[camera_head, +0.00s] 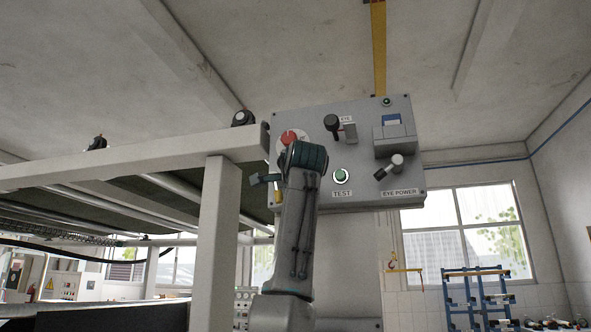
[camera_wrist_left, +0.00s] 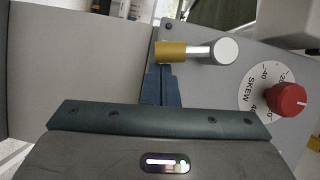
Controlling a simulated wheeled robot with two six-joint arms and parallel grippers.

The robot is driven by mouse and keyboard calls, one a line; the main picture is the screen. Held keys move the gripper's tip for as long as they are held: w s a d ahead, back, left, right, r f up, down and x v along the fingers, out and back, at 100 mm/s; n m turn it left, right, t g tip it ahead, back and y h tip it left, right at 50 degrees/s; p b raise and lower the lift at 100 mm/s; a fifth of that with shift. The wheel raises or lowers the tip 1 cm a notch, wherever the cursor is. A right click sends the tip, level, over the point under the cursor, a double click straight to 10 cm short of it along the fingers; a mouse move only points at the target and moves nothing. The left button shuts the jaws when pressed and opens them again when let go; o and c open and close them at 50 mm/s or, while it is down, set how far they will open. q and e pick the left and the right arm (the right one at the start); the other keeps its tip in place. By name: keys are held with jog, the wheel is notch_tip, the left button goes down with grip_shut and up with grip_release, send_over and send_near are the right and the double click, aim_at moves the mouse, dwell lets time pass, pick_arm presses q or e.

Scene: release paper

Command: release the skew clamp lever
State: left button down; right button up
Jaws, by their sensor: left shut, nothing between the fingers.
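The skew clamp lever shows in the left wrist view as a silver rod with a yellow sleeve (camera_wrist_left: 172,52) and a round pale hub (camera_wrist_left: 225,50). It lies roughly level in that picture. My left gripper (camera_wrist_left: 161,70) is shut and empty, its fingertips right at the yellow sleeve's lower edge; I cannot tell whether they touch. In the head view, my left arm covers the lower left of the grey control panel (camera_head: 365,184), and a bit of the yellow sleeve (camera_head: 278,196) shows beside it. My right gripper is not in view.
The red skew knob (camera_wrist_left: 288,100) sits on a white dial right of the lever; it also shows in the head view (camera_head: 289,137). A black-knobbed lever (camera_head: 331,122), a green TEST button (camera_head: 341,176) and an EYE POWER lever (camera_head: 390,167) are nearby. A frame post (camera_head: 214,240) stands left.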

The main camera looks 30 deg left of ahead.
pick_arm(q)
jog(key=shift+s+a+f+b, duration=0.2)
jog(key=shift+a+f+b, duration=0.05)
jog(key=shift+a+b, duration=0.15)
jog(key=shift+s+a, duration=0.1)
dwell(0.4)
